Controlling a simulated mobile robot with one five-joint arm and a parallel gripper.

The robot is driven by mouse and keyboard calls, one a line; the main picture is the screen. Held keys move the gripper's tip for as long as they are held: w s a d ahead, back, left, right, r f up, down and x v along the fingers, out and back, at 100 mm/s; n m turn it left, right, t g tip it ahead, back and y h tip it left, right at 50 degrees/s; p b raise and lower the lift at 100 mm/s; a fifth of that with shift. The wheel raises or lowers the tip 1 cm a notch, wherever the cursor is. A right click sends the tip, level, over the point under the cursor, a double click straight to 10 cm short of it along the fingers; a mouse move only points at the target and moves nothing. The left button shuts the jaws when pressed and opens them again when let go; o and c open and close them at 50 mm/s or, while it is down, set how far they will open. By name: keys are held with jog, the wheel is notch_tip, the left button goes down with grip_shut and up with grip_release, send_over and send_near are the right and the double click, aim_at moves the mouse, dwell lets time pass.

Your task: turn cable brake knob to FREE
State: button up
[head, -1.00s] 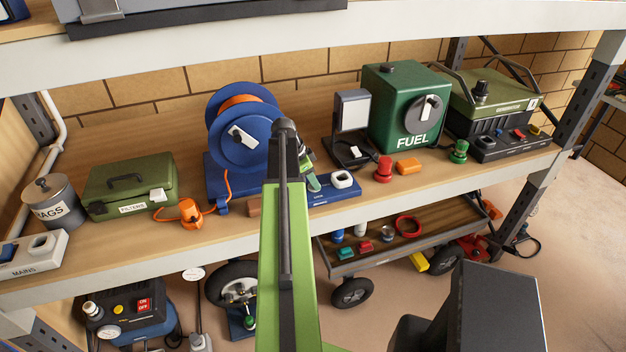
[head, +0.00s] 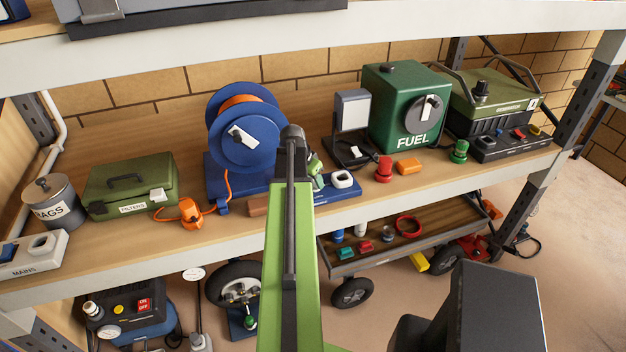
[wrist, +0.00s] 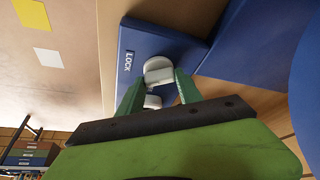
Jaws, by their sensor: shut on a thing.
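The cable brake knob (wrist: 158,70) is pale grey-white. In the wrist view it sits on a blue plate (wrist: 140,40) marked LOCK. My gripper (wrist: 158,82) is shut on the knob, with a green finger on each side; a pale part also shows lower between the fingers. FREE cannot be read, and the knob's exact pointing is unclear. In the head view the blue plate (head: 350,190) lies at the shelf's front, right of the blue cable reel (head: 240,135). My arm hides its left part, and a white round part (head: 342,179) shows on it.
A lamp-like panel (head: 351,110), a green FUEL box (head: 395,110), a red knob (head: 383,169) and an orange block (head: 409,166) stand to the right. An orange plug (head: 191,211) and a green case (head: 130,185) stand to the left. A cart (head: 400,245) is below.

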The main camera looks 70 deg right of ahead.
jog(key=n+t, duration=0.1)
jog(key=n, duration=0.2)
jog(key=n+t, duration=0.1)
jog(key=n, duration=0.2)
jog(key=shift+s+t, duration=0.15)
jog(key=shift+t, duration=0.15)
jog(key=n+t, duration=0.1)
jog(key=n, duration=0.4)
jog(key=shift+s+n+t+y, duration=0.1)
jog(key=shift+n+t+y, duration=0.2)
jog(key=shift+n+t, duration=0.1)
jog(key=o, duration=1.4)
